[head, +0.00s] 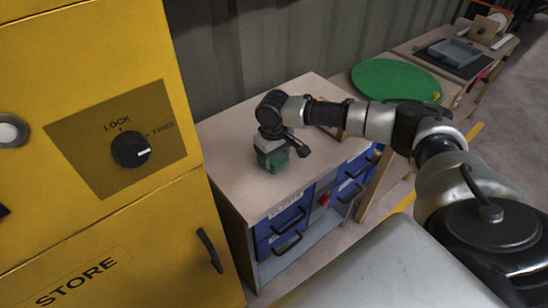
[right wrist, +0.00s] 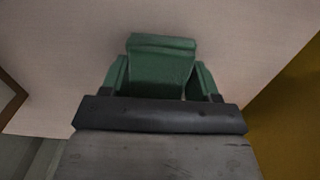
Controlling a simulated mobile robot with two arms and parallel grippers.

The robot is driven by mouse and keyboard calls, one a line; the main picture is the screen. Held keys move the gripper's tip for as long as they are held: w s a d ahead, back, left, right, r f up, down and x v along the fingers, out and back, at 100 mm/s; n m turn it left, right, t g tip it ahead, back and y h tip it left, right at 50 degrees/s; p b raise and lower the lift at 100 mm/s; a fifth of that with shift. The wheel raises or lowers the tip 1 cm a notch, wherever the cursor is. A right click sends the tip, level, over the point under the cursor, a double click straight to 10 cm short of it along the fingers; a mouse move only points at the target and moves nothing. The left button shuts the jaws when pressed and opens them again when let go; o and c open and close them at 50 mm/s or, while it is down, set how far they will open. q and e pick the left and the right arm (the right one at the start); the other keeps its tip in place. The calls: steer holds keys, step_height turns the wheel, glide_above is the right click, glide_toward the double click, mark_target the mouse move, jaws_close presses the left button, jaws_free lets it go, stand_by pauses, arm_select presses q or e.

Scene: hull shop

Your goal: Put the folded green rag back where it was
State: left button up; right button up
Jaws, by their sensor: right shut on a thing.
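The folded green rag (head: 276,162) is in my right gripper (head: 271,147), at the cabinet's wooden top in the head view. The right gripper points down and is shut on the rag. In the right wrist view the rag (right wrist: 162,68) shows as a green folded block between the fingers (right wrist: 160,80), with the pale wooden surface behind it. I cannot tell whether the rag touches the top. My left gripper is not in view.
The wooden top (head: 228,135) is mostly bare around the rag, with blue drawers (head: 282,222) below. A yellow store cabinet (head: 95,190) with a lock knob (head: 130,150) stands close on the left. A round green disc (head: 394,80) lies on a bench behind my right arm.

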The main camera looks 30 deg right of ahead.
steer(key=shift+f, duration=0.35)
steer(key=shift+f, duration=0.1)
steer(key=o, duration=0.9)
step_height(320, 180, up, 12)
steer(key=shift+r, duration=0.15)
